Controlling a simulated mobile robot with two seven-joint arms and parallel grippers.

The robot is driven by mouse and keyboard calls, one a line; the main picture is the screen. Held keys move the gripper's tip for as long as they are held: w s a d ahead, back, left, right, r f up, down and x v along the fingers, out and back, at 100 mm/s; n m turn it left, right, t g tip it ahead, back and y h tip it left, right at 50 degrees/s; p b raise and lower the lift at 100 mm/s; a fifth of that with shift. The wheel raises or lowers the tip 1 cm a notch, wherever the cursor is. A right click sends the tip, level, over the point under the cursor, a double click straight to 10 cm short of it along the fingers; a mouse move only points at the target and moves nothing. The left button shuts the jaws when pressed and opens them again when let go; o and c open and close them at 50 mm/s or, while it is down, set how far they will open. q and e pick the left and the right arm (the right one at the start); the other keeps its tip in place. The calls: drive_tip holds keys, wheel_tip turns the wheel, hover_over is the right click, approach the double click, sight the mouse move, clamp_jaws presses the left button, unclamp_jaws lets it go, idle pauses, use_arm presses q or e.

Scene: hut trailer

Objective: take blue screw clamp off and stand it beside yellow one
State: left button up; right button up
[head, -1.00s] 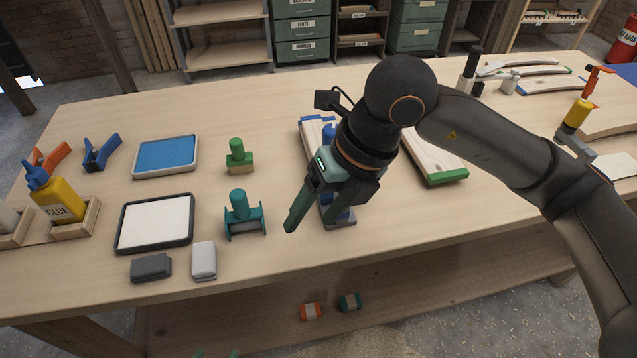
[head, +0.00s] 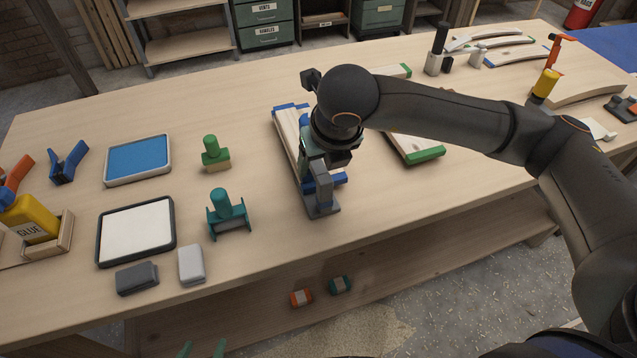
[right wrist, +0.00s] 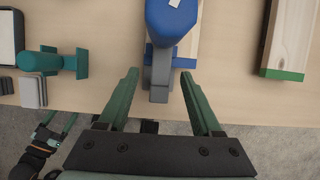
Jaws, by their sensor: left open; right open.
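The blue screw clamp (head: 322,203) is upright at the table's front edge, on the end of a pale board with blue ends (head: 283,132). In the right wrist view its blue handle (right wrist: 170,22) and grey body (right wrist: 159,75) show. My right gripper (head: 322,165) is open above it; in the right wrist view its fingers (right wrist: 160,76) are on either side of the grey body, apart from it. The yellow clamp (head: 545,84) stands at the right, its lower part hidden by my arm. My left gripper (head: 203,350) is open and empty, low at the front.
Trays, glue (head: 30,220) and sanding blocks (head: 137,278) lie further left. A green-ended board (head: 416,150) lies right of the clamp. Curved strips lie at the back right.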

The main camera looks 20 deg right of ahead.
sight(319, 166)
drive_tip(key=shift+x, duration=1.85)
clamp_jaws()
drive_tip(key=shift+d, duration=0.1)
drive_tip(key=shift+w+r, duration=0.15)
